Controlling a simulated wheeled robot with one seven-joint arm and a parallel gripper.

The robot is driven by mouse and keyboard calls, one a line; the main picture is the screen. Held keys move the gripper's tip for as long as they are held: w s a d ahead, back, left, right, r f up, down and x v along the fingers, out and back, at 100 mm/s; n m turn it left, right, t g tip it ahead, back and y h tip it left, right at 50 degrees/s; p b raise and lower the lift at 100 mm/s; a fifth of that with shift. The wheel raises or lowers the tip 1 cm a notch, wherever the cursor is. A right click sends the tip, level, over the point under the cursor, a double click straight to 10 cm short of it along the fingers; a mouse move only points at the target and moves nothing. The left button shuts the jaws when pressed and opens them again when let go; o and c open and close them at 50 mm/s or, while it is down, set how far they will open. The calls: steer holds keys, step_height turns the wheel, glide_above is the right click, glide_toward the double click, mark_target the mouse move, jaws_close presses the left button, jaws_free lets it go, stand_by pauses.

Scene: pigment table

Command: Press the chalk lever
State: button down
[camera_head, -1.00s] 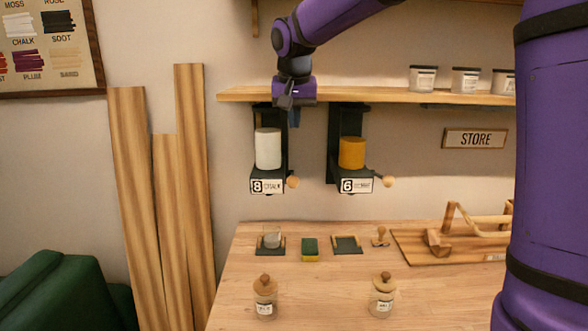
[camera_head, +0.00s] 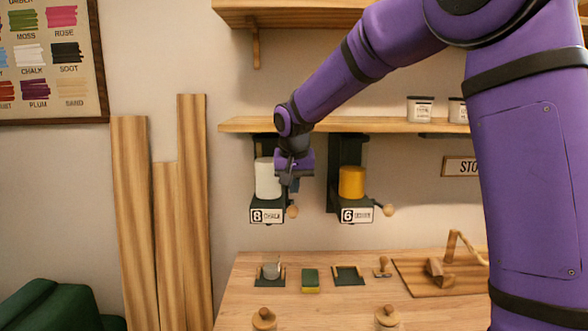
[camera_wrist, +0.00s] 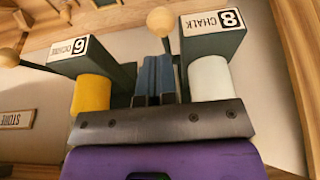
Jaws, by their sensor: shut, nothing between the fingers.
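The chalk dispenser has a white cylinder (camera_head: 267,180) above a dark base with a label reading 8 CHALK (camera_head: 267,216). Its lever ends in a round wooden knob (camera_head: 292,211) at the right of the label. My gripper (camera_head: 294,185) is shut and empty, just above the knob and right of the white cylinder. In the wrist view, which looks inverted, the gripper's blue fingers (camera_wrist: 154,78) point toward the chalk knob (camera_wrist: 160,21), between the two dispensers. The fingertips appear apart from the knob, though the exact gap is hard to tell.
The ochre dispenser (camera_head: 352,183) with its own knob (camera_head: 388,210) hangs to the right. A wooden shelf (camera_head: 370,125) runs above both. Below, the table holds a glass jar on a small stand (camera_head: 271,271), a green and yellow sponge (camera_head: 311,280) and an empty dark stand (camera_head: 348,276).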

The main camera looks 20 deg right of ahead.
mark_target(294, 209)
steer(key=shift+f, duration=1.95)
steer(key=shift+s+f, duration=0.1)
steer(key=shift+s+f+t, duration=0.1)
steer(key=shift+f+t, duration=0.15)
steer(key=shift+t, duration=0.15)
steer(key=shift+s+a+f, duration=0.1)
steer(key=shift+f, duration=0.1)
step_height(294, 209, down, 8)
steer(key=s+t, duration=0.1)
steer(key=t, duration=0.1)
steer(key=shift+s+a+h, duration=0.15)
steer(key=shift+h, duration=0.25)
steer(key=shift+f, duration=0.1)
